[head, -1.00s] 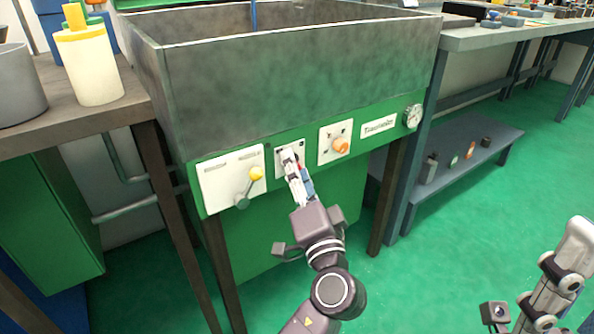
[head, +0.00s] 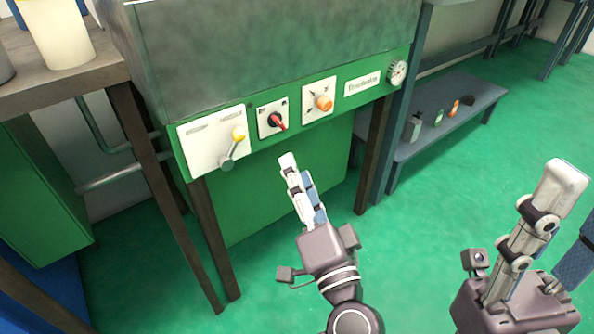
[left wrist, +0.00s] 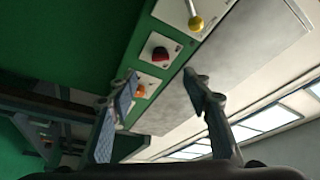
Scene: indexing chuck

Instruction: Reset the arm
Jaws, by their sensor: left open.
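The control panel is a green front under a grey basin. At its left, a white plate (head: 200,148) carries a lever with a yellow knob (head: 238,133); its lower end is a grey-green hub. The yellow knob also shows at the top of the left wrist view (left wrist: 196,23). Right of it are a red rotary knob (head: 278,122) and an orange knob (head: 324,103). My left gripper (head: 297,170) is open and empty, below the red knob and apart from the panel. My right gripper (head: 578,197) is at the lower right, its fingers apart and empty.
A round gauge (head: 397,72) and a name plate (head: 362,84) are on the panel's right. A brown table (head: 85,82) with a cream container (head: 62,40) stands left. A low grey shelf (head: 450,118) holds several small objects. Green floor is clear between.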

